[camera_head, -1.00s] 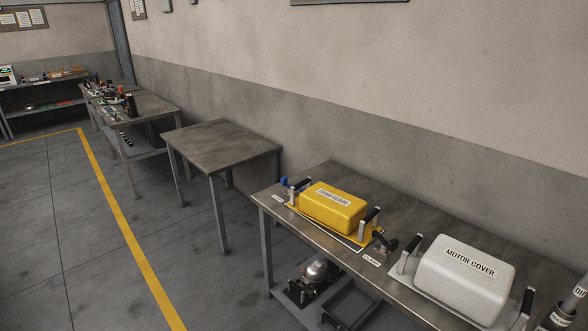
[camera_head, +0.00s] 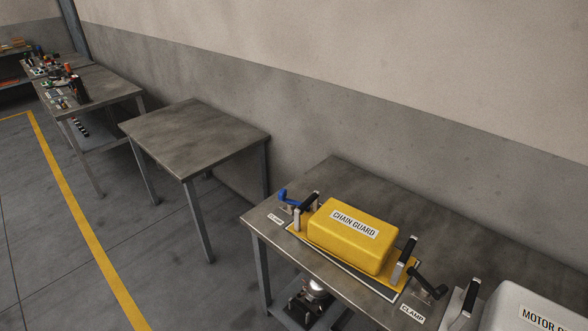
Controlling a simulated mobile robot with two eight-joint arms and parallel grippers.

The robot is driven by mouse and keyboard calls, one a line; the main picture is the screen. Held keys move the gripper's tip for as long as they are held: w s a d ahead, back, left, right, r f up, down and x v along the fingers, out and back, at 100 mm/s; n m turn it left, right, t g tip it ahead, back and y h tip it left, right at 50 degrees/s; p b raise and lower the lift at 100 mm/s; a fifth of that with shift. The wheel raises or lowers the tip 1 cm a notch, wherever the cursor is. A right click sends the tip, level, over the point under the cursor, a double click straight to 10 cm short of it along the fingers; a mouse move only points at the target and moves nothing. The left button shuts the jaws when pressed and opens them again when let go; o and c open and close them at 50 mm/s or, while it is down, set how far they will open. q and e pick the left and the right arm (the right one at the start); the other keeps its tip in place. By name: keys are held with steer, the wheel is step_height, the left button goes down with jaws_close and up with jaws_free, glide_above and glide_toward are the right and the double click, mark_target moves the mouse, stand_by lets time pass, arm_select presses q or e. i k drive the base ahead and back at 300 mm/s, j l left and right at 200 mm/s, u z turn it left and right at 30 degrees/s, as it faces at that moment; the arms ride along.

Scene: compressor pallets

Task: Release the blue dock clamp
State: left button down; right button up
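The blue dock clamp (camera_head: 291,200) is at the left end of the near metal table (camera_head: 335,178), beside the yellow chain guard (camera_head: 352,234). Its blue handle is visible, but I cannot tell from here whether it is locked. A label lies on the table in front of it. A black clamp (camera_head: 429,285) stands at the guard's right end, near a label reading CLAMP. The chain guard sits on a yellow base between these clamps and has a black-gripped handle at each end. Neither of my grippers is in view.
A white motor cover (camera_head: 515,310) is cut off at the lower right. A compressor-like metal unit (camera_head: 315,290) is on the shelf below. An empty table (camera_head: 195,135) stands further left, with a gap of floor between. A cluttered bench (camera_head: 95,88) is beyond it.

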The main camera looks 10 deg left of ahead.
mark_target(282, 193)
steer(key=i+j+z, duration=0.45)
steer(key=i+j, duration=0.55)
steer(key=j, duration=0.15)
